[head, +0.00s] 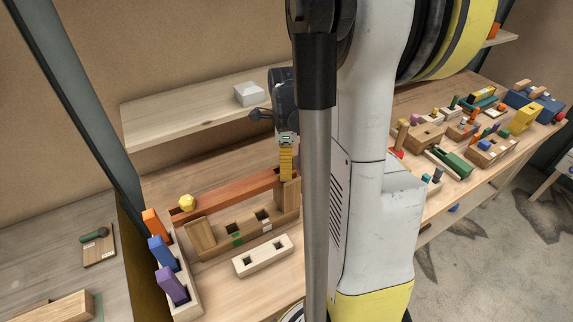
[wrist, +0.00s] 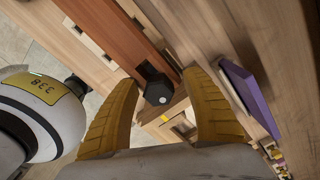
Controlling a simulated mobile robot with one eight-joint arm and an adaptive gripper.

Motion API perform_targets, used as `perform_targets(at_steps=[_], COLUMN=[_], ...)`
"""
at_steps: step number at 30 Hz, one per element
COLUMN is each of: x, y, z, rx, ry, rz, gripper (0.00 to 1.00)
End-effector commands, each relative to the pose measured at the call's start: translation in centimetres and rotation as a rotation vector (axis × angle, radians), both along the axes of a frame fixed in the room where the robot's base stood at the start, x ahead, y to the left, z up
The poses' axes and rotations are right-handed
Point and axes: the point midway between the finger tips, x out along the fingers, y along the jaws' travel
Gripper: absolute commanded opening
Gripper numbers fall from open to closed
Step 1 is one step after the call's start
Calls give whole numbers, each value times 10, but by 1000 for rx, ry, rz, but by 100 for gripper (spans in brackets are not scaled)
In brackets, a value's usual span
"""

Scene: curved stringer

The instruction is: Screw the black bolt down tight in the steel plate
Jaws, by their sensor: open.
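My gripper (head: 286,176) is over the right end of a long reddish-brown beam in the head view, its yellow fingers pointing down. In the wrist view my gripper (wrist: 166,80) is open, its two fingers well apart. A small dark, angular piece that looks like the black bolt (wrist: 153,84) shows between and just beyond the fingertips, with a light spot at its lower edge. It sits by the end of the reddish-brown beam (wrist: 122,35). I cannot tell whether a finger touches it. I cannot make out the steel plate in either view, and the bolt is hidden in the head view.
Orange, blue and purple (head: 172,284) blocks stand at the left, and a pale slotted block (head: 263,256) lies in front. A shelf (head: 190,110) with a white box (head: 249,94) runs behind. Many toys crowd the right table.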

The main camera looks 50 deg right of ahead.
Motion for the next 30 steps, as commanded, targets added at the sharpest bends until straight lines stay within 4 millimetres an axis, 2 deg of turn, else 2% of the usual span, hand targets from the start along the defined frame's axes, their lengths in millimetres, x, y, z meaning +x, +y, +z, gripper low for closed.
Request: perform_targets(at_steps=[8, 11, 21, 25, 30], x=[0, 0, -1, -1, -1], y=[0, 0, 0, 0, 0], z=[8, 25, 98, 114, 121], rx=[0, 0, 0, 0, 0], ry=[0, 0, 0, 0, 0], rz=[1, 1, 0, 0, 0], gripper=[57, 57, 57, 57, 57])
